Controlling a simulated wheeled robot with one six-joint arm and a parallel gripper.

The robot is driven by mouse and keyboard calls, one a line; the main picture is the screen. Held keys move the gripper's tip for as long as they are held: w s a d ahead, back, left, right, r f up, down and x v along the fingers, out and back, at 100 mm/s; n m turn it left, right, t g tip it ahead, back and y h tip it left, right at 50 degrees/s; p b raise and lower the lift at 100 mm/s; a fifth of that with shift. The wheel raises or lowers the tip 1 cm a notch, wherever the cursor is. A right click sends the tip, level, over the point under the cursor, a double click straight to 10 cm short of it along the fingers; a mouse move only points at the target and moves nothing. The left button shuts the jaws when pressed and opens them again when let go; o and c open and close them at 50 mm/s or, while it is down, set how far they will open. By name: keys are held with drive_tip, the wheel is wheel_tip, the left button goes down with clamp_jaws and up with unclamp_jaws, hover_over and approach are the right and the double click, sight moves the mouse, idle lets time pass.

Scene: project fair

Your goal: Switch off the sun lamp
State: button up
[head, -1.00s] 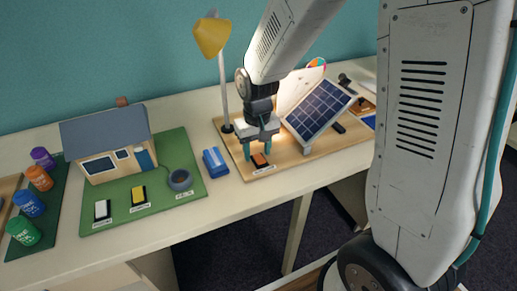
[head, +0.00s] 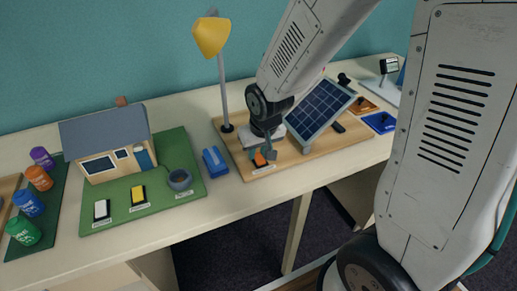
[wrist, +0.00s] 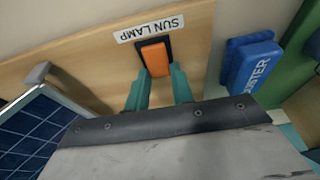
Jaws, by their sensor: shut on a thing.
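The sun lamp has a yellow shade (head: 212,37) on a grey pole at the back left of a wooden board (head: 232,140). No bright glow shows under it. Its orange switch (wrist: 155,58) sits in a black frame on the board's front edge, beside a "SUN LAMP" label (wrist: 149,29). The switch also shows in the head view (head: 259,160). My gripper (wrist: 160,88) has its teal fingers one on each side of the near end of the switch, shut on it. The gripper (head: 264,154) is tilted in the head view and partly hides the switch.
A solar panel (head: 320,108) stands on the board right beside my gripper. A blue block (head: 215,162) lies left of the board. A model house (head: 108,145) stands on a green mat with two switches and a grey round part. Coloured jars stand far left.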

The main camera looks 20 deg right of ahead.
sight(261, 162)
drive_tip(key=o, duration=1)
drive_tip(key=v, duration=0.7)
drive_tip(key=shift+s+r, duration=0.2)
drive_tip(key=shift+r, duration=0.2)
